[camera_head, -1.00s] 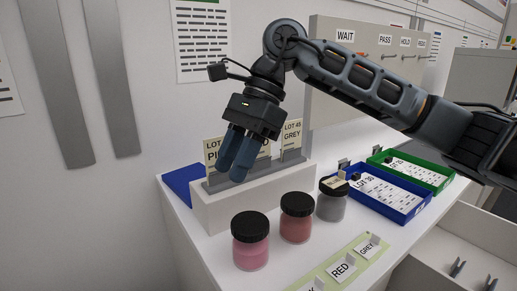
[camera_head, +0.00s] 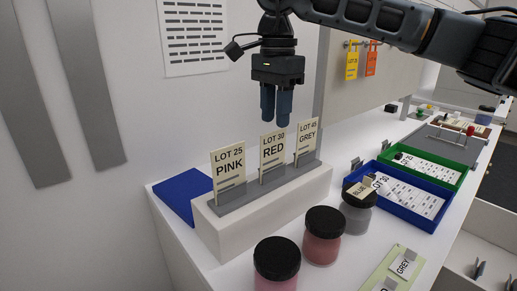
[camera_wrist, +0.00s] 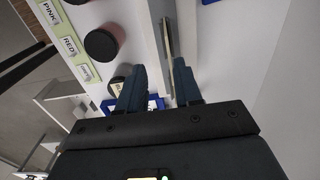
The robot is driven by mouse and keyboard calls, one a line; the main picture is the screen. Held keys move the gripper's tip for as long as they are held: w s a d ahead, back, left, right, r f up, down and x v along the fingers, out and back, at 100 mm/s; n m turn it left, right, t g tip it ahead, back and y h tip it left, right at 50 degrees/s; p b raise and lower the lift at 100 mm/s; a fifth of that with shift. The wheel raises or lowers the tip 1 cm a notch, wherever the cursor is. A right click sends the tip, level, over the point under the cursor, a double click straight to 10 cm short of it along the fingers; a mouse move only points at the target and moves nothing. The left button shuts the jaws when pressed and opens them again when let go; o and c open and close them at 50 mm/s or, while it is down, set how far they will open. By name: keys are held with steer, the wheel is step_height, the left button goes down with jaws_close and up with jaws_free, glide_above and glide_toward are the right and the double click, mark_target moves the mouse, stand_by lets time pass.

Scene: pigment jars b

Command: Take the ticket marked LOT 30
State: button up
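The cream ticket marked LOT 30 RED (camera_head: 272,151) stands upright in the middle of a grey slotted holder (camera_head: 242,195) on a white block (camera_head: 265,215). The LOT 25 PINK ticket (camera_head: 228,170) stands to its left and the LOT 45 GREY ticket (camera_head: 307,140) to its right. My gripper (camera_head: 276,118) points down just above the LOT 30 ticket in the head view, with nothing held. In the wrist view my gripper (camera_wrist: 157,75) has its fingers apart, and a thin ticket edge (camera_wrist: 169,45) shows beyond the gap between them.
Dark-lidded jars, pink (camera_head: 277,262), red (camera_head: 323,235) and grey (camera_head: 358,208), stand in front of the block. A blue tray (camera_head: 411,199) and a green tray (camera_head: 430,170) lie to the right. A blue pad (camera_head: 186,193) lies left. Yellow (camera_head: 352,62) and orange (camera_head: 371,60) tags hang behind.

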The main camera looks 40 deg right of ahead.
mark_target(273, 156)
steer(key=shift+w+d+f+p, duration=0.2)
steer(key=shift+f+p, duration=0.1)
steer(key=shift+f, duration=1)
steer(key=shift+w+d+f+p, duration=0.1)
steer(key=shift+w+f+p, duration=0.2)
steer(key=shift+f, duration=0.95)
steer(key=shift+w+d+f+p, duration=0.15)
steer(key=shift+f+p, duration=0.2)
steer(key=shift+f, duration=0.95)
steer(key=shift+c, duration=0.5)
jaws_close()
